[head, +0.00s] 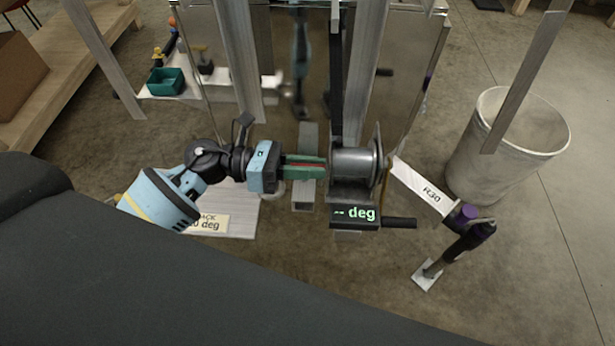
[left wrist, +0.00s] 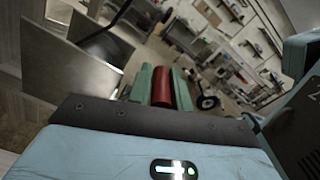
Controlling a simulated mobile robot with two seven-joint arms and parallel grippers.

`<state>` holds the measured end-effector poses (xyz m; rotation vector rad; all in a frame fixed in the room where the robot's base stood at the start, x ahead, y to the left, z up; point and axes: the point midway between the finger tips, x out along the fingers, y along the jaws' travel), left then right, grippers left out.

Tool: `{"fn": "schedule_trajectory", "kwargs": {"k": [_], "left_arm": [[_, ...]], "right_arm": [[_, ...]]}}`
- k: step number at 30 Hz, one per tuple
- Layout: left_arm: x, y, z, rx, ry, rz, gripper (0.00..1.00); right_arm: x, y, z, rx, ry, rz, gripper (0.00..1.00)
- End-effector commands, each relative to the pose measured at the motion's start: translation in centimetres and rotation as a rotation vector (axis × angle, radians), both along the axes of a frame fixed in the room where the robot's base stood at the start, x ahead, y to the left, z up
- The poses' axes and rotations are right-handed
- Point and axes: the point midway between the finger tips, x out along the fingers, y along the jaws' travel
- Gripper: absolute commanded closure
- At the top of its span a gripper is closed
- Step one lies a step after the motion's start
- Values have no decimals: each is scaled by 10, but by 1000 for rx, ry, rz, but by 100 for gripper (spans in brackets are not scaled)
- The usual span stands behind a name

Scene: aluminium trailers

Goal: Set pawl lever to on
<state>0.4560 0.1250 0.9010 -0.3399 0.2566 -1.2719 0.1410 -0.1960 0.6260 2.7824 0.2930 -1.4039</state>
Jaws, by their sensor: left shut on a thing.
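A grey winch drum (head: 355,162) sits between metal uprights in the middle of the head view. My left gripper (head: 312,168) reaches in from the left, with its green fingertips right beside the drum's left side. A thin red piece, seemingly the pawl lever (head: 305,165), shows between the fingers. In the left wrist view the same red lever (left wrist: 162,88) is a rounded bar between the two green fingers, which are shut on it. Its far end and pivot are hidden, so its set position cannot be told. My right gripper is in neither view.
A black display reading "-- deg" (head: 355,214) is below the drum. A crank arm marked R30 (head: 422,188) extends right to a purple-and-black joint (head: 466,215). A grey bin (head: 510,145) stands at right. A green tray (head: 166,82) is at back left.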

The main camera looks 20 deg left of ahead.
Motion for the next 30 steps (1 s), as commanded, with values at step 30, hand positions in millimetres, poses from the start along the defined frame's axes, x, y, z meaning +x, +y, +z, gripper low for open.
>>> {"fn": "schedule_trajectory", "kwargs": {"k": [30], "left_arm": [[56,15,-4,-164,581,-9,100]], "right_arm": [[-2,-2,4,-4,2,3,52]]}}
